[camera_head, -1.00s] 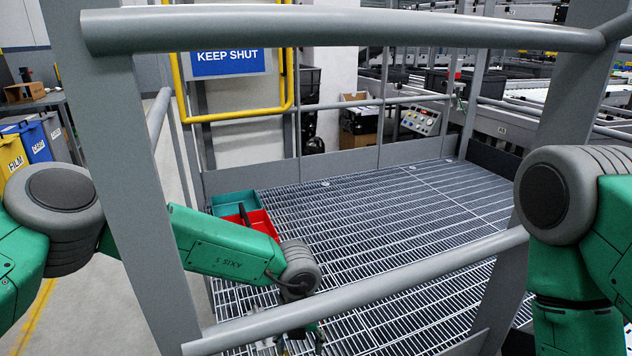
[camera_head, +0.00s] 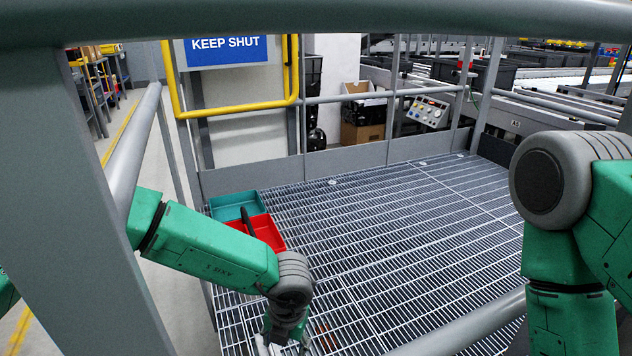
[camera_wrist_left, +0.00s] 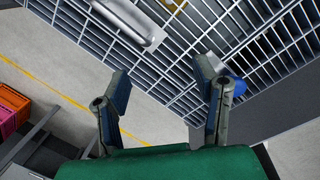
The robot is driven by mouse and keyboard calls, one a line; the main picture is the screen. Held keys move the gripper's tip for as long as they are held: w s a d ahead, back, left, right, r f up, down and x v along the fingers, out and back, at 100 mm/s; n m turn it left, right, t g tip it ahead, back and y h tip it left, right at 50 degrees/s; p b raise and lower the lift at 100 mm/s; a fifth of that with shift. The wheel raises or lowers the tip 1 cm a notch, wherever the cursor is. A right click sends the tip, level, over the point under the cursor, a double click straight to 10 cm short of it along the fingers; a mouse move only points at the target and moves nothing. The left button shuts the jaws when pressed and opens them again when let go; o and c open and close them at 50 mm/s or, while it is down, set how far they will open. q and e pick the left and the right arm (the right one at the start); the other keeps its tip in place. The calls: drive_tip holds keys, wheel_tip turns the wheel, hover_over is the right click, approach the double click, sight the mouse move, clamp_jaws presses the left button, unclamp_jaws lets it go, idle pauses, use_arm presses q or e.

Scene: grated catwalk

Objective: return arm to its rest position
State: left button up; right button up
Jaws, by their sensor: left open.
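My left arm (camera_head: 220,255) is green with grey joints. It reaches through the gate frame, over the grating and pointing down. My left gripper (camera_head: 285,343) is at the bottom edge of the head view, partly cut off. In the left wrist view its two fingers (camera_wrist_left: 163,82) are spread apart, with nothing between them. My right arm (camera_head: 575,230) hangs bent at the right of the head view, and its gripper is out of frame.
Grey rails (camera_head: 330,22) and a wide post (camera_head: 85,200) stand close around my left arm. A teal tray (camera_head: 232,203) and a red tray (camera_head: 268,232) rest on the grating (camera_head: 400,230). The grating's middle is clear.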

use_arm(q)
drive_tip(key=s+a+f+m+t, duration=0.2)
drive_tip(key=s+a+f+m, duration=0.3)
drive_tip(key=m, duration=0.5)
drive_tip(key=s+a+f+m+t, duration=0.1)
drive_tip(key=s+a+f+m, duration=0.1)
drive_tip(key=s+a+m, duration=0.7)
drive_tip(key=s+a+r+m+g, duration=0.1)
drive_tip(key=s+a+m, duration=0.3)
drive_tip(key=s+m, duration=0.3)
drive_tip(key=s+a+r+m+g+h, duration=0.1)
drive_tip(key=s+a+m+g, duration=0.1)
drive_tip(key=s+a+m, duration=0.2)
drive_tip(key=s+m, duration=0.3)
drive_tip(key=s, duration=0.1)
drive_tip(key=shift+r+g, duration=0.15)
drive_tip(key=shift+g, duration=0.15)
drive_tip(key=shift+w, duration=0.1)
